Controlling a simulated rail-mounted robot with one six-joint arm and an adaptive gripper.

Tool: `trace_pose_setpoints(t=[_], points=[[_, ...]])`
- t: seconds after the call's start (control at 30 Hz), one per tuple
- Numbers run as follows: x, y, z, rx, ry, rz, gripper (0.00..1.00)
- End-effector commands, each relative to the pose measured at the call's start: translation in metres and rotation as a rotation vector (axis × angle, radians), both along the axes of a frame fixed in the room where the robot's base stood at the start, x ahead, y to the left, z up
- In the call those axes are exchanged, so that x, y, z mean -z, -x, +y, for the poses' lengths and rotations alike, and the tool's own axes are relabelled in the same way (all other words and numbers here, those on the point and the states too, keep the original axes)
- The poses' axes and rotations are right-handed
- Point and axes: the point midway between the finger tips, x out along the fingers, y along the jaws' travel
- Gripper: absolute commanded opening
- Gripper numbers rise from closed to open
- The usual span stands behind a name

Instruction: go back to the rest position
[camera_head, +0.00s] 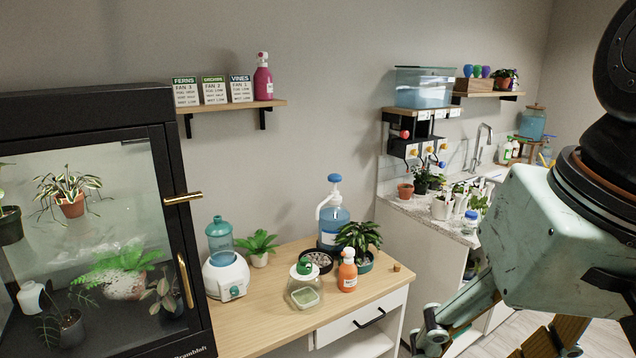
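My gripper (545,245) hangs at the right edge of the head view, in front of the counter and the floor. Its pale green, worn housing shows close to the camera, with dark joints above it. Finger linkages show at the bottom, but the fingertips are cut off by the lower edge. I cannot tell whether the fingers are open or shut. I see no object held in the visible part.
A wooden cabinet top (275,330) holds bottles, plants and a white-based dispenser (226,275). A black glass-fronted plant case (188,240) stands at left. A wall shelf (235,107) carries signs and a pink bottle (263,82). A sink counter (410,205) lies behind my arm.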

Motion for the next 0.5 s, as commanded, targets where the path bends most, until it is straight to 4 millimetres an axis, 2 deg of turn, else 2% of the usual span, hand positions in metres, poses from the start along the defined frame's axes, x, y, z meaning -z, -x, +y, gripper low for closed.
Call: trace_pose_setpoints(t=[0.2,0.5], points=[[-0.001,0.019,-0.02,-0.049,0.085,-0.058,0.58],[-0.002,0.029,-0.034,-0.084,0.144,-0.094,0.58]])
